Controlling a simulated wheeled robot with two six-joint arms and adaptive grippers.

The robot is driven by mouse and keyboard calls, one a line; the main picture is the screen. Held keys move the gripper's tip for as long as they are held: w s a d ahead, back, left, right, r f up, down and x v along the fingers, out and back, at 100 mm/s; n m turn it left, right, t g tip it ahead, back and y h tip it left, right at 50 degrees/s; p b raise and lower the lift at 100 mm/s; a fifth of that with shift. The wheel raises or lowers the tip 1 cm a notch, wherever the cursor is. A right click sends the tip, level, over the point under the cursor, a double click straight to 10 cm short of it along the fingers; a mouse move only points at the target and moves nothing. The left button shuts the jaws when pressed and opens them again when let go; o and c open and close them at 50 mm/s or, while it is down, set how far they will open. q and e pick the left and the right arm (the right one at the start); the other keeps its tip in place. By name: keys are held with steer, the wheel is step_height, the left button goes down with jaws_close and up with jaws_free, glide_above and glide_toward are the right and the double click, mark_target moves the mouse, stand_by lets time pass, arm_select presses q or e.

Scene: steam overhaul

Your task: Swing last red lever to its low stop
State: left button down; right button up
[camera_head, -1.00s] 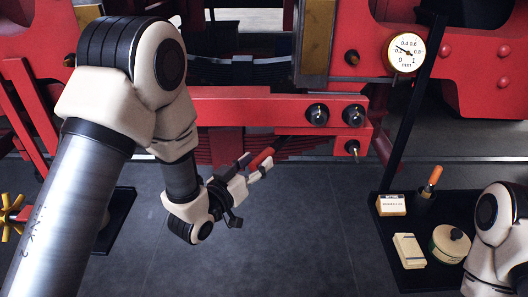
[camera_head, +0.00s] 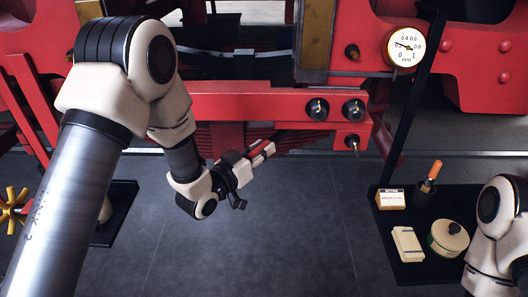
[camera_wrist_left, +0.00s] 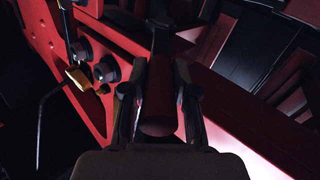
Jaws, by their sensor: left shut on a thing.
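The red lever's grip shows in the left wrist view (camera_wrist_left: 158,100) as a dark red cylinder between the two fingers. In the head view, a little of its red (camera_head: 257,151) shows between the fingers, below the red beam; its far end and pivot are hard to make out. My left gripper (camera_head: 262,152) is shut on this grip, and its fingers also show in the left wrist view (camera_wrist_left: 158,107). My right arm shows at the right edge, but its gripper is out of the picture.
A red beam with dark bolts (camera_head: 317,109) runs just above the left gripper. A dial gauge (camera_head: 403,46) hangs at the upper right by a black post. A black tray (camera_head: 408,271) holds a box, a block, a round tin and an orange-handled tool. The floor between is clear.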

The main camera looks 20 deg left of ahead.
arm_select(q)
steer(key=w+a+m+g+h, duration=0.3)
steer(key=a+m+g+h, duration=0.1)
steer(key=a+h, duration=0.1)
steer(key=shift+w+a+r+m+h, duration=0.15)
steer(key=shift+w+a+m+h, duration=0.2)
steer(key=shift+h, duration=0.35)
steer(key=shift+d, duration=0.1)
steer(key=c, duration=1.1)
jaws_free()
steer(key=shift+o, duration=1)
